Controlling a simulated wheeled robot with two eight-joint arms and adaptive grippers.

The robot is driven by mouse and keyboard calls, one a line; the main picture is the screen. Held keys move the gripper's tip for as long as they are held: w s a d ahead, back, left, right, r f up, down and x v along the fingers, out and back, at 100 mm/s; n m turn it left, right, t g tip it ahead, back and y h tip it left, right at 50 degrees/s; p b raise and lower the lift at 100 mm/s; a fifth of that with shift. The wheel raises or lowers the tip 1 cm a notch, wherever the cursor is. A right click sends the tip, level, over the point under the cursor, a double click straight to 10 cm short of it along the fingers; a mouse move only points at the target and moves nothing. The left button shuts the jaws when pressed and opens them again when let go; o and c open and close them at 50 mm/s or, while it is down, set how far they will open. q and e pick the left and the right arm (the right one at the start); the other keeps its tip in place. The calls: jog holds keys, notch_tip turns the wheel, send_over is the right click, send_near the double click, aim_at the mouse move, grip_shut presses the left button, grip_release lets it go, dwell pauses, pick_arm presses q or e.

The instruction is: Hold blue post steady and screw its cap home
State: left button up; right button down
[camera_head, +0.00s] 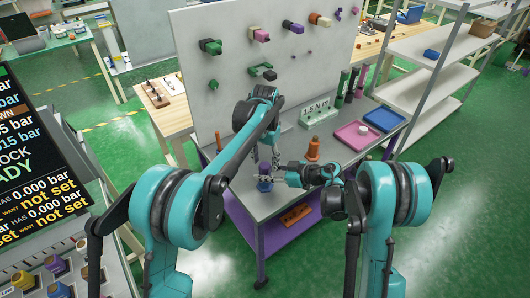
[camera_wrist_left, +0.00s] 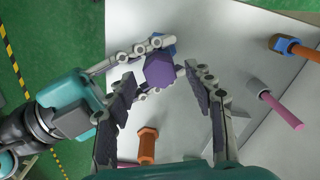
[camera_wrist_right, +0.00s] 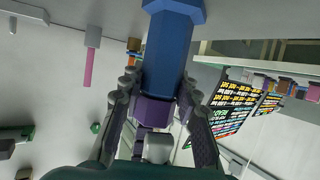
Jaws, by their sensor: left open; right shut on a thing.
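The blue post (camera_head: 264,186) stands upright on the grey table with the purple cap (camera_head: 264,167) on its top end. In the right wrist view the blue post (camera_wrist_right: 168,55) runs from a wide hexagonal base to the purple cap (camera_wrist_right: 153,110). My right gripper (camera_head: 268,178) comes in from the right and is shut on the post just below the cap. My left gripper (camera_head: 275,156) is above the cap, pointing down. In the left wrist view its fingers are apart on both sides of the hexagonal purple cap (camera_wrist_left: 159,70). How far the cap is threaded is hidden.
An orange post (camera_head: 313,150) stands on the table to the right. A pale block labelled 1.5 Nm (camera_head: 319,115), a pink tray (camera_head: 358,147) and a blue tray (camera_head: 384,119) are farther back. An upright panel (camera_head: 230,110) with coloured parts stands behind the table.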

pick_arm(q)
jog(key=shift+f, duration=1.05)
jog(key=c, duration=1.2)
jog(key=o, duration=1.3)
jog(key=shift+r, duration=2.3)
